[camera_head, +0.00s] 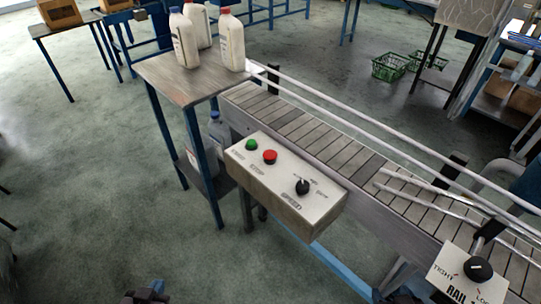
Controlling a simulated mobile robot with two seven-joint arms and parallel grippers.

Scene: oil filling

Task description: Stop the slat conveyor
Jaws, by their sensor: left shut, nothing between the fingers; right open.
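The slat conveyor (310,134) runs from the upper middle to the lower right, with grey slats and white side rails. A control box (238,165) is fixed to its near side. On its top are a green button (251,145), a red button (269,156) and a black speed knob (302,187). Small labels beside them are hard to read. My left gripper (147,293) is shut and empty at the bottom edge, below and left of the box, touching nothing. My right gripper (402,296) is open at the bottom edge, right of the box, and only partly in view.
A small table (176,82) at the conveyor's far left end carries white bottles (232,40). A rail adjustment panel (462,276) with a black knob (478,269) sits at lower right. Green baskets (390,67) lie on the floor behind. The floor at left is clear.

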